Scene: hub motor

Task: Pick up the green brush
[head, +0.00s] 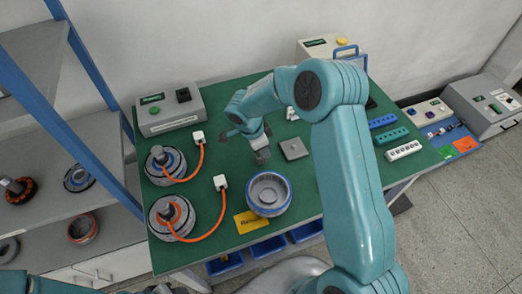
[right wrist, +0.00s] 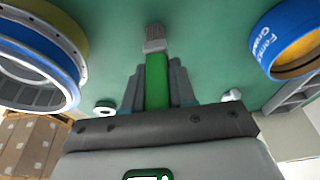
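The green brush (right wrist: 156,80) shows in the right wrist view, with its green handle between the two fingers and its grey bristle end (right wrist: 154,38) beyond the fingertips. My right gripper (right wrist: 157,72) has a finger close against each side of the handle and looks shut on it. In the head view, my right gripper (head: 247,145) is over the middle of the green table (head: 300,165); I cannot pick out the brush there. My left arm shows at the bottom left of the head view; its gripper is at most partly visible at the bottom edge.
A hub ring (head: 268,194) stands in front of my right gripper. Two motors (head: 172,218) with orange cables are at the left. A grey control box (head: 170,110) stands at the back left. Blue, teal and white strips (head: 403,150) lie at the right. A shelf stands left of the table.

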